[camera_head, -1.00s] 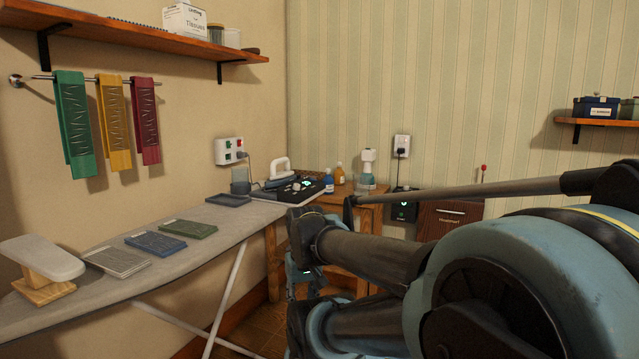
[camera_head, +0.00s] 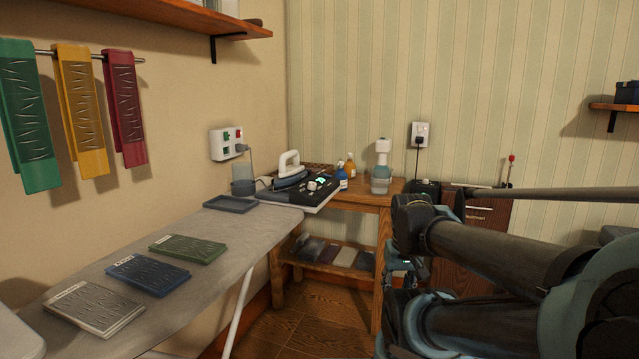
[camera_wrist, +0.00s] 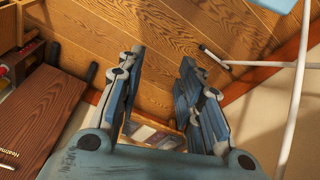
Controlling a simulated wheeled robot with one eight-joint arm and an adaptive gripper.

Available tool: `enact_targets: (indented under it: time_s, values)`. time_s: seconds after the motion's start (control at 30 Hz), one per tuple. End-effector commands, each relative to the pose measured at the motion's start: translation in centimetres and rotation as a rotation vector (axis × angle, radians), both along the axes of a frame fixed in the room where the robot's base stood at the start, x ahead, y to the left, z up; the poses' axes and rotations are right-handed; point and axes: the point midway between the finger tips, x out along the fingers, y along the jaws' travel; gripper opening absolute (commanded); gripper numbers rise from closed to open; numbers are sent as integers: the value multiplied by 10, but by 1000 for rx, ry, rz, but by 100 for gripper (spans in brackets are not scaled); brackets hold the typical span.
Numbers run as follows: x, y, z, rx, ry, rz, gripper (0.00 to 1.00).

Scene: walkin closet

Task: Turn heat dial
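The black iron station (camera_head: 300,193) sits at the left end of the wooden side table, beside the ironing board. It has a small pale dial (camera_head: 312,185) and a lit green display (camera_head: 321,180) on its top face. A white-handled iron (camera_head: 290,172) rests on its rear left part. My gripper is open and empty in the wrist view (camera_wrist: 161,58), pointing down over the wood floor. In the head view it is mostly hidden by my arm, low and to the right of the station, well apart from it. The dial's marks are too small to read.
The ironing board (camera_head: 215,285) holds folded cloths and a tray (camera_head: 230,204). Blue (camera_head: 342,178) and orange (camera_head: 350,165) bottles and a white-topped spray bottle (camera_head: 381,168) stand on the side table (camera_head: 365,197). A wooden cabinet (camera_head: 485,235) stands to the right.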

Motion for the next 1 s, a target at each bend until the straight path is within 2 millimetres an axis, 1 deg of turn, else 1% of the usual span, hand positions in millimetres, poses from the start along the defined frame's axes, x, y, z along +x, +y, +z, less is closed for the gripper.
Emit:
enact_targets:
  time_s: [0.13,0.2,0.23,0.27,0.37,0.47,0.57,0.6,0.7,0.77,0.8,0.87,1.0]
  values:
    - [0,0,0,0,0,0,33]
    - [-2,0,2,0,-3,1,47]
    - [-6,0,6,0,-10,4,47]
    - [-6,1,8,2,-11,8,47]
    - [4,4,23,6,-12,44,47]
    - [24,8,49,14,-11,107,47]
    - [51,18,83,25,-14,200,47]
    - [62,22,97,29,-16,238,47]
    - [91,34,129,41,-21,333,47]
    - [108,41,148,49,-26,392,47]
    - [120,46,160,52,-29,429,47]
    - [139,53,177,59,-35,485,47]
    - [182,72,216,76,-51,617,47]
